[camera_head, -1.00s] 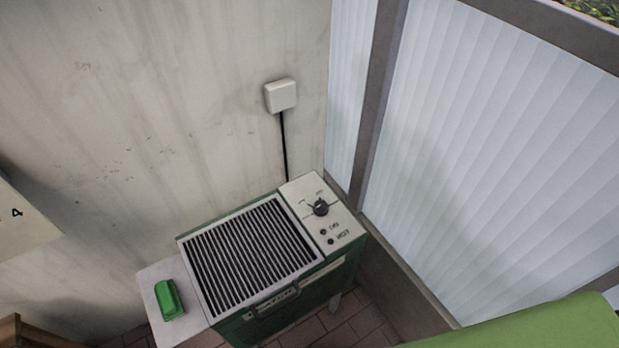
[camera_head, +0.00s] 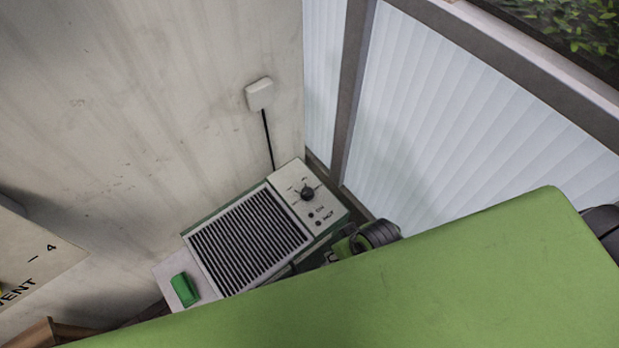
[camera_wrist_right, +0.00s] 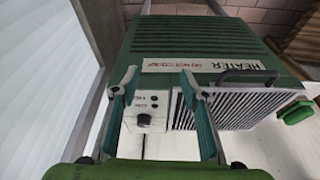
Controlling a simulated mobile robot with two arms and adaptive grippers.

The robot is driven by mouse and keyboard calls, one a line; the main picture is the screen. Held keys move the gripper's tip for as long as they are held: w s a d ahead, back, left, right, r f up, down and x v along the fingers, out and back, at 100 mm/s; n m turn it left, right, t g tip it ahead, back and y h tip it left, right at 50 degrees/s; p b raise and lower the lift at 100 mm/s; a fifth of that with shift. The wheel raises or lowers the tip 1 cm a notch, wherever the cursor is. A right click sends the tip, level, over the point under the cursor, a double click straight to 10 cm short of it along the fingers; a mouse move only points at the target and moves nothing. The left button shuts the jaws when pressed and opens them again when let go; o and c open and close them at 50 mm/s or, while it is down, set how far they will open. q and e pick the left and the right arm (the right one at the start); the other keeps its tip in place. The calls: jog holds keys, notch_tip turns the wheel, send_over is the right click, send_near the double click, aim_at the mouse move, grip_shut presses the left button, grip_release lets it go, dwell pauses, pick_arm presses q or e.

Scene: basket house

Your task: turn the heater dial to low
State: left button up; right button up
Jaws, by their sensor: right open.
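The black round dial (camera_head: 307,193) sits on that panel, above two small dark dots with labels. I cannot read its setting clearly. In the right wrist view the heater (camera_wrist_right: 210,55) appears upside down. There my right gripper (camera_wrist_right: 158,75) is open and empty, its two teal fingers spread on either side of the dial (camera_wrist_right: 144,120), apparently apart from it. In the head view its fingers are not clearly visible. My left gripper is not in view.
A green block (camera_head: 185,290) lies on the pale side shelf at the heater's left. A white wall box (camera_head: 259,94) with a black cable is behind the heater. A ribbed window panel (camera_head: 450,110) stands close on the right. My green arm covers the lower right.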

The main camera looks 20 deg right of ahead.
jog(key=w+a+r+n+y+p, duration=0.2)
jog(key=w+a+r+n, duration=0.25)
jog(key=r, duration=0.25)
jog(key=w+a+r+n+y+p, duration=0.2)
jog(key=w+a+r+n, duration=0.15)
jog(key=a+r, duration=0.25)
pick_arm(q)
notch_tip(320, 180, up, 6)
pick_arm(e)
jog(key=n+g+h, duration=0.1)
jog(key=n, duration=0.1)
send_near(308, 191)
pick_arm(q)
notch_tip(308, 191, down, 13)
jog(key=b, duration=1.2)
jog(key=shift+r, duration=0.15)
pick_arm(e)
jog(key=x, duration=0.8)
jog(key=shift+a+f, duration=0.1)
jog(key=shift+f, duration=0.15)
jog(key=c, duration=1.1)
